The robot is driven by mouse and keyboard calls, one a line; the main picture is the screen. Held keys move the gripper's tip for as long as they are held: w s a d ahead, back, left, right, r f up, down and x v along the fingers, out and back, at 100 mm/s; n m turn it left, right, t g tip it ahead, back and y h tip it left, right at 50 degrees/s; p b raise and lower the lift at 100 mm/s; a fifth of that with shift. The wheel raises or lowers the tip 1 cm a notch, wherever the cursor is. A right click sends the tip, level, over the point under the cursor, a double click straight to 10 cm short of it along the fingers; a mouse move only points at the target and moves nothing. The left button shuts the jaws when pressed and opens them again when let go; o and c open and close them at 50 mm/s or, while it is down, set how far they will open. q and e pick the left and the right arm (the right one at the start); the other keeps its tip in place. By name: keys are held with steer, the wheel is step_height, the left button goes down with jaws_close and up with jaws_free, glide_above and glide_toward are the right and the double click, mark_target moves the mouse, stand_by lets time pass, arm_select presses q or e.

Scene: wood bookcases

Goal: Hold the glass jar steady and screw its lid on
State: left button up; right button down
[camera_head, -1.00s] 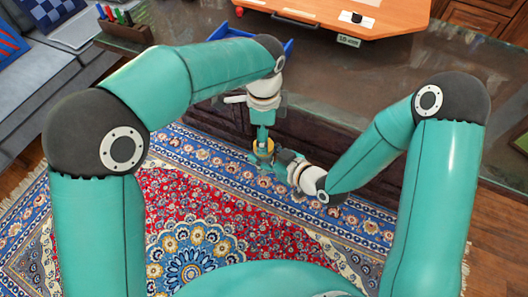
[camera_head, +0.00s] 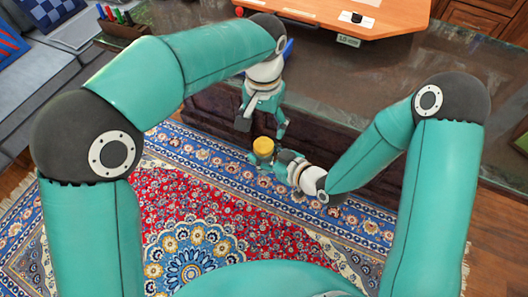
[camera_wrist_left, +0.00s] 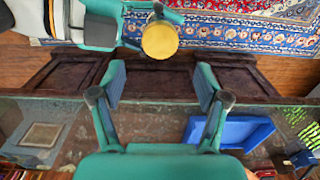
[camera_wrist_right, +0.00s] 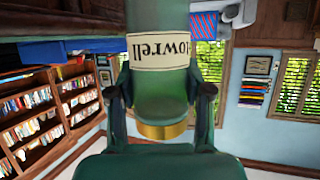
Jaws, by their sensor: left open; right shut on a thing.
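The glass jar (camera_wrist_right: 160,97) is greenish, with a pale lettered label (camera_wrist_right: 158,52) that appears upside down in the right wrist view. My right gripper (camera_wrist_right: 160,108) is shut on the jar; it also shows in the head view (camera_head: 266,162). The yellow-gold lid (camera_head: 263,146) sits on the jar's mouth; how tightly I cannot tell. The lid (camera_wrist_left: 160,40) shows uncovered in the left wrist view. My left gripper (camera_head: 262,122) is open and empty, apart from the lid and above it; its fingers (camera_wrist_left: 160,80) are spread wide. The jar's body is mostly hidden in the head view.
A dark-topped desk (camera_head: 400,110) stands behind the grippers, its drawer front close to them. A blue tray (camera_wrist_left: 228,130), an orange board (camera_head: 350,22) and a pen holder (camera_head: 122,30) are on it. The jar is held over the patterned rug (camera_head: 215,215), clear of the desk.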

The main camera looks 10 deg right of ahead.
mark_target(264, 145)
arm_select(q)
steer(key=shift+f, duration=4.05)
steer(key=shift+c, duration=0.2)
steer(key=c, duration=1.2)
steer(key=o, duration=1.4)
steer(key=shift+r, duration=0.1)
step_height(264, 145, up, 12)
